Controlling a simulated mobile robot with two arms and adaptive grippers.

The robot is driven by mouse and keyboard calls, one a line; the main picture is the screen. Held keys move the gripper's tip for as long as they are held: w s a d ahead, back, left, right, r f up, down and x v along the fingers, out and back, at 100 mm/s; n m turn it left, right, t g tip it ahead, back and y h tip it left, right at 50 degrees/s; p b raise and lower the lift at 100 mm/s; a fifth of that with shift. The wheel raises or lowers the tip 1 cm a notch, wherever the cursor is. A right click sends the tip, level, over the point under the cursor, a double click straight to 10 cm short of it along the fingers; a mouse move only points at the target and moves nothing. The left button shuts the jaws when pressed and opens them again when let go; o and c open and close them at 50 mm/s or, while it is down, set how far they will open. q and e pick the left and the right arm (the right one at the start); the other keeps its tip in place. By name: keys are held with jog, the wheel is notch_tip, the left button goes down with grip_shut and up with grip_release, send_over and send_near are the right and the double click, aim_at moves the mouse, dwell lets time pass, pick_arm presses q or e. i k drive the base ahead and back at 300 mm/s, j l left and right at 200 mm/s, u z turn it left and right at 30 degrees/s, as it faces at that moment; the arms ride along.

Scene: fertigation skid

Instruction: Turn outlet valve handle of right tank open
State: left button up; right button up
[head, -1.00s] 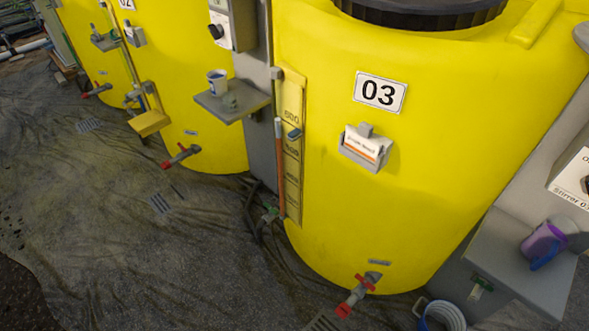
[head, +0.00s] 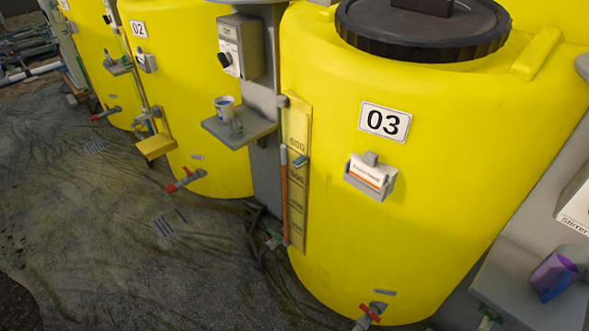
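The right tank is the large yellow tank (head: 400,240) with the label 03 (head: 385,122) and a black lid (head: 424,30). Its outlet valve handle (head: 370,313) is red and sits low on the tank front, at the bottom edge of the head view. The grey valve body (head: 377,306) shows behind it, and the pipe end is partly cut off by the frame. Whether the valve is open or shut is too small to tell. Neither of my grippers is in view.
Tank 02 (head: 185,90) stands to the left with its own red-handled outlet (head: 186,180). A grey shelf (head: 240,131) holds a cup (head: 224,106). At right, a purple jug (head: 553,275) stands on a grey surface (head: 515,290). The dark floor sheet (head: 110,250) in front looks mostly clear.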

aim_at(275, 237)
jog(key=z, duration=0.25)
jog(key=i+j+z, duration=0.1)
jog(key=j+z, duration=0.35)
jog(key=i+j+z, duration=0.1)
jog(key=j+z, duration=0.25)
jog(key=z, duration=0.15)
